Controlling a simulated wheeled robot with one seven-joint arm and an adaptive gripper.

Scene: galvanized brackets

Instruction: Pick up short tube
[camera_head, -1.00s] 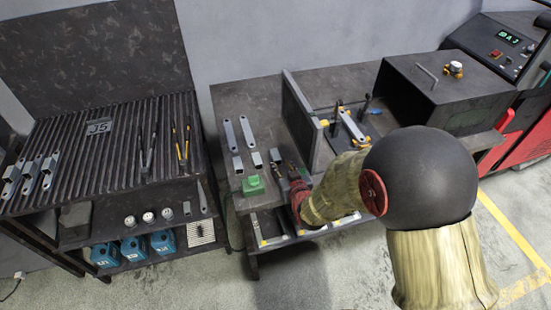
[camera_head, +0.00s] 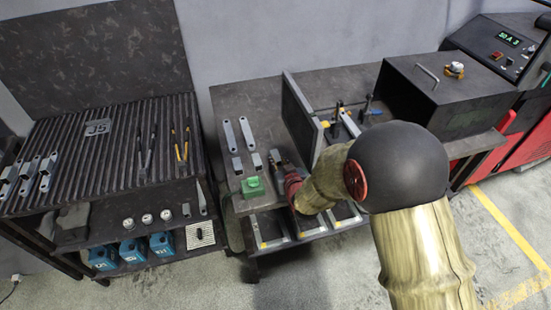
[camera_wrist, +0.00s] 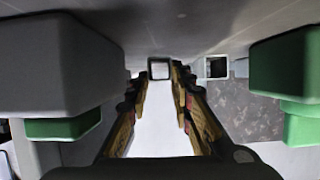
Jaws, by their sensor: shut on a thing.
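My gripper (camera_head: 279,168) reaches down over the front of the middle bench in the head view. In the wrist view its two fingers (camera_wrist: 163,75) are shut on a short square tube (camera_wrist: 160,70), whose open end faces the camera. In the head view this tube (camera_head: 275,156) is mostly hidden by my gripper. I cannot tell whether it is clear of the bench top. Two other short tubes (camera_head: 237,165) (camera_head: 257,160) stand or lie to its left, and one open tube end (camera_wrist: 216,67) shows beside it in the wrist view.
A green block (camera_head: 253,187) sits at the bench's front edge, left of my gripper. An upright dark plate (camera_head: 301,112) stands close to the right. Clamps (camera_head: 342,118) and a dark box (camera_head: 440,95) are farther right.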

